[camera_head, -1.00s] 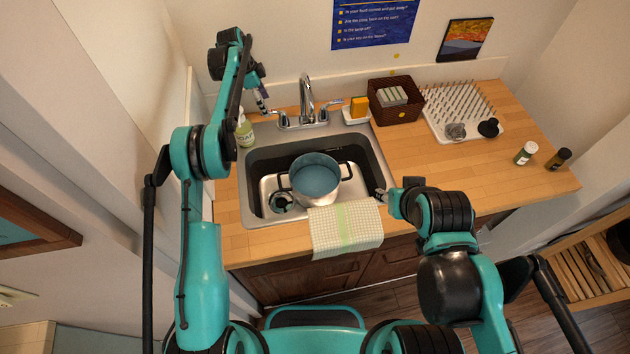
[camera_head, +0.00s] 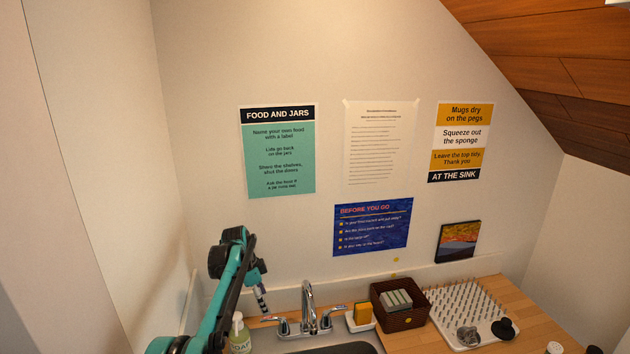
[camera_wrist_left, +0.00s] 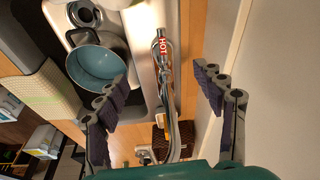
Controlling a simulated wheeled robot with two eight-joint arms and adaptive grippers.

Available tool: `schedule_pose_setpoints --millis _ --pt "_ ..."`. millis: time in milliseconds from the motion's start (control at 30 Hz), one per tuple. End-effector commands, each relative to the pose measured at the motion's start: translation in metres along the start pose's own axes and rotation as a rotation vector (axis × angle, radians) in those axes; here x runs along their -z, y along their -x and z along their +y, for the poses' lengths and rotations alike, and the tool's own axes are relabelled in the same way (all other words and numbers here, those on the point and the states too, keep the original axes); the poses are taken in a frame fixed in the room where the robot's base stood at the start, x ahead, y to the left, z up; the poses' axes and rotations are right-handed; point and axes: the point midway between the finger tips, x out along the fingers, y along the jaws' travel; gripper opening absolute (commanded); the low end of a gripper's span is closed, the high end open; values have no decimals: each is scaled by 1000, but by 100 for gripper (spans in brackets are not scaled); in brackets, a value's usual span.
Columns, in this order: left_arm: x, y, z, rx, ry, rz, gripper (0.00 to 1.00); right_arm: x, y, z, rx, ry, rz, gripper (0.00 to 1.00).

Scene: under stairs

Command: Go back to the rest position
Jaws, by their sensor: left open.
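My left gripper (camera_head: 262,300) is raised at the back left of the counter, beside the faucet (camera_head: 309,312). In the left wrist view the left gripper (camera_wrist_left: 165,100) has its fingers wide apart, with nothing held between them. The faucet and a handle marked HOT (camera_wrist_left: 163,48) show between and below the fingers. My right gripper is out of the head view.
A green soap bottle (camera_head: 240,336) stands close to my left arm. A sponge on a dish (camera_head: 361,316), a brown basket (camera_head: 400,312) and a white peg rack (camera_head: 462,308) stand along the back. Posters (camera_head: 278,152) hang on the wall, under a sloping wooden ceiling (camera_head: 555,80).

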Motion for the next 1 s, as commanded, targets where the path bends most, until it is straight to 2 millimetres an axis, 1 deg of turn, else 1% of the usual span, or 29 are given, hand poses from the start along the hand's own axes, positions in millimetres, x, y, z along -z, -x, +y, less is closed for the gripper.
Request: schedule_pose_setpoints --millis 33,200,367,467,500,567,633,767,867,1000 --pt "0 9 9 19 40 -3 69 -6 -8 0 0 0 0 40" --pt "-3 44 40 86 187 -5 69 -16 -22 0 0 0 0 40" --pt "-9 69 77 149 322 3 69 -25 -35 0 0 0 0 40" --pt "-16 80 104 188 405 13 69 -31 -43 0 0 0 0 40" --pt "-19 84 116 203 439 18 69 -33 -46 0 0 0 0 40" --pt "-24 88 134 227 487 27 69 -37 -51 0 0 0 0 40" --pt "-30 91 155 254 544 39 69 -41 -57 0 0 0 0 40" --pt "-45 91 197 301 650 66 69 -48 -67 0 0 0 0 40" --pt "-57 86 229 337 729 91 69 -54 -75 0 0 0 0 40" --pt "-77 72 275 386 838 132 69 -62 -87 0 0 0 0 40"
